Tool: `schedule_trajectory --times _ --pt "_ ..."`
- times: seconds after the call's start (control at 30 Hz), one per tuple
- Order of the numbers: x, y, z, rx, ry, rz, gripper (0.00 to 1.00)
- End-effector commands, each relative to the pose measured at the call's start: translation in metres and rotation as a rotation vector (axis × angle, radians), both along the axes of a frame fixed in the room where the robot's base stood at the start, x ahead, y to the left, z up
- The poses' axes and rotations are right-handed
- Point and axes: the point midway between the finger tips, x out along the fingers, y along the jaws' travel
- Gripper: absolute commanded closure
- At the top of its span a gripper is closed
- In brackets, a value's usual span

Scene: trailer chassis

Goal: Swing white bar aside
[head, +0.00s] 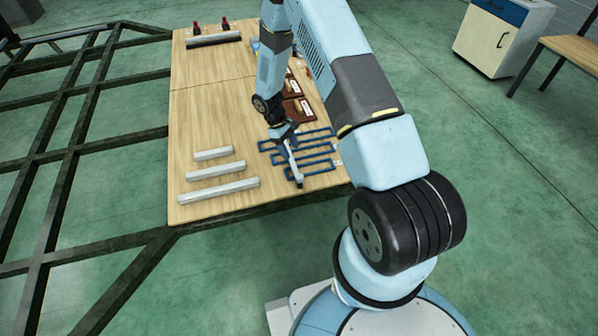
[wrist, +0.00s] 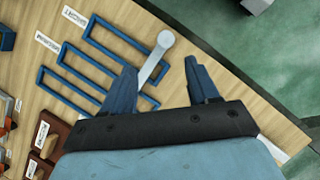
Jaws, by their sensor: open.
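The white bar (head: 292,161) lies across the blue rectangular frames on the wooden table. In the wrist view the white bar (wrist: 155,60) has a rounded end pointing away from my gripper, and its near part runs down beside the left finger. My gripper (head: 284,137) is over the table by the bar's far part. In the wrist view its two dark blue fingers (wrist: 161,80) are apart, with the bar in the gap, closer to the left finger. I cannot tell whether that finger touches the bar. The bar's other end is hidden by the gripper.
Blue frames (head: 316,168) lie flat beneath the bar, with paper labels (wrist: 75,16) beside them. Several white rods (head: 215,172) lie at the table's left. Brown blocks (head: 292,108) stand farther back. Dark chassis rails (head: 75,100) run along the left. The table's front middle is clear.

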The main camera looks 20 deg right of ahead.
Motion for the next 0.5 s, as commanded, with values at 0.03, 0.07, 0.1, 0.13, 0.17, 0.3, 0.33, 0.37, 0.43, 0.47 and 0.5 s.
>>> schedule_trajectory --times 0.03,0.07,0.1,0.13,0.17,0.3,0.33,0.37,0.43,0.47,0.5 --pt "-0.002 0.005 -0.004 0.0 0.001 0.01 0.41" --pt "-0.003 0.007 -0.007 0.001 0.002 0.014 0.41" --pt "-0.005 0.008 -0.011 0.0 0.004 0.019 0.41" --pt "-0.006 0.008 -0.015 0.0 0.004 0.022 0.41" --pt "-0.008 0.009 -0.019 0.0 0.004 0.023 0.41" --pt "-0.014 0.005 -0.042 -0.001 0.003 0.027 0.41" --pt "-0.016 0.004 -0.046 -0.001 0.003 0.027 0.41" --pt "-0.018 0.002 -0.052 -0.001 0.004 0.028 0.41" --pt "-0.02 -0.001 -0.063 0.0 0.003 0.028 0.41" --pt "-0.022 -0.002 -0.068 0.0 0.003 0.028 0.41" --pt "-0.024 -0.004 -0.074 -0.001 0.004 0.028 0.41"
